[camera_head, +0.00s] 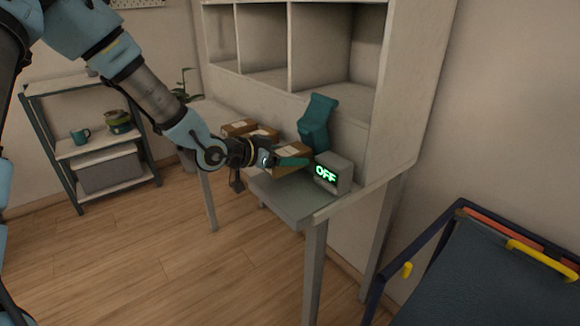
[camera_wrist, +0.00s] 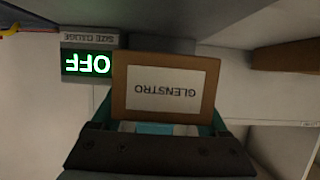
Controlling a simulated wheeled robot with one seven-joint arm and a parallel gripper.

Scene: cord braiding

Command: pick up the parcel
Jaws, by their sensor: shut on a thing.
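A brown cardboard parcel (camera_head: 288,161) is at the near end of the row on the desk. In the wrist view the parcel (camera_wrist: 165,88) fills the middle, with a white label that reads "GLENSTRO", upside down. My gripper (camera_head: 292,162) reaches it from the left. In the wrist view my gripper (camera_wrist: 165,128) has its teal fingers shut on the parcel. The parcel's underside is hidden, so I cannot tell whether it touches the surface below.
A gauge box (camera_head: 333,173) showing green "OFF" stands just right of the parcel. A teal device (camera_head: 317,122) stands behind. Other parcels (camera_head: 239,128) sit to the left. Shelf cubbies (camera_head: 335,45) rise above the desk. A blue cart (camera_head: 490,270) stands at the lower right.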

